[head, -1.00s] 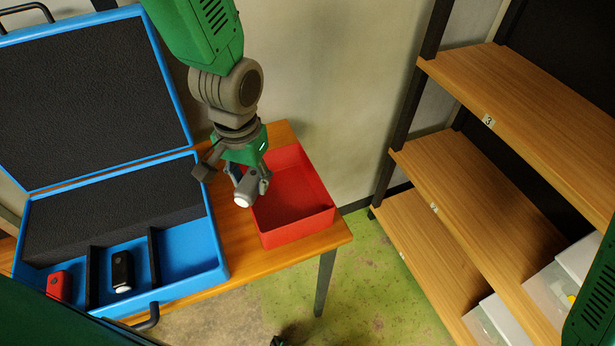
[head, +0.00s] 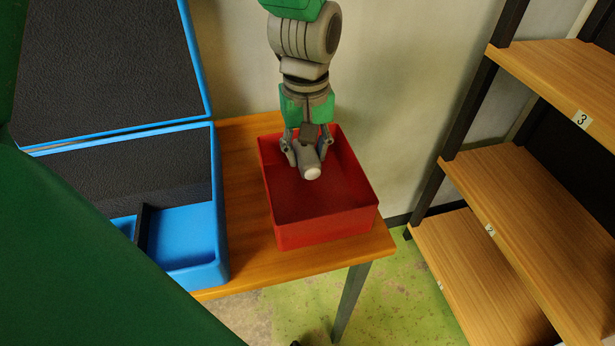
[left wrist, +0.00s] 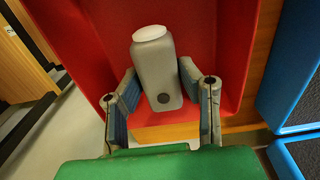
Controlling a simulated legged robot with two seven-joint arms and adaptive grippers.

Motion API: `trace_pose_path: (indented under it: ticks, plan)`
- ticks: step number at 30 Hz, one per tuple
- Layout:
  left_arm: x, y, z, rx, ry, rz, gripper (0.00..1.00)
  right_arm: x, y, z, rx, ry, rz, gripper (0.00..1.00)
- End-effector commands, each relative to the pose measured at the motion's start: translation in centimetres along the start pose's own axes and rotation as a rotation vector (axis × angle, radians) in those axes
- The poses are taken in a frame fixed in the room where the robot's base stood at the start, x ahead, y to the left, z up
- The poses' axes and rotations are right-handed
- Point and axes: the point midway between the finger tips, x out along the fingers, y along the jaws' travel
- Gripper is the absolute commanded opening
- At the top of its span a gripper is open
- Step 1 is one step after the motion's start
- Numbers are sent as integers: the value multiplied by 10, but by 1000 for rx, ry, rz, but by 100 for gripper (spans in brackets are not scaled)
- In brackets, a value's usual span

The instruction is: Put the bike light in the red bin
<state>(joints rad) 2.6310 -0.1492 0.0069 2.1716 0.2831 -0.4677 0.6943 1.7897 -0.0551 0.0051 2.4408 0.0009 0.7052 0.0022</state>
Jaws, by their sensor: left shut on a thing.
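The bike light (head: 311,172) is a small grey block with a round white lens. My left gripper (head: 307,152) is shut on it and holds it over the red bin (head: 325,229), inside the rim outline as seen from the head. In the left wrist view the bike light (left wrist: 157,70) sits between the two fingers (left wrist: 158,88), with the bin's red floor and walls (left wrist: 88,45) behind it. The height of the light above the bin floor is hard to tell. My right gripper is not in view.
An open blue case (head: 221,240) with dark foam stands left of the bin, partly hidden by a green part of my body. Both rest on a wooden table (head: 250,278). A wooden shelf unit (head: 490,250) stands at the right, with open floor between.

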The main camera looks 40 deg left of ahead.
Motion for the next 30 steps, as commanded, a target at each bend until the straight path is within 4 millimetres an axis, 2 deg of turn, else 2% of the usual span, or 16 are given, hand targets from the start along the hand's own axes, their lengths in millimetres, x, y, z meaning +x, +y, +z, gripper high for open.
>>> trace_pose_path:
  ticks: [5,12,22,23,24,30]
  plan:
    - [15,-1,0,3,-1,1,0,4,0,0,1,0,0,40]
    - [48,-2,-2,3,-4,2,0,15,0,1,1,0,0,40]
    - [50,-1,-1,4,0,2,0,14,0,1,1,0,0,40]
    - [50,-1,-1,4,0,2,42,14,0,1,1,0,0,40]
    - [50,-1,-1,4,0,2,52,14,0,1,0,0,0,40]
    - [50,-1,-1,4,0,2,52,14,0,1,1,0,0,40]
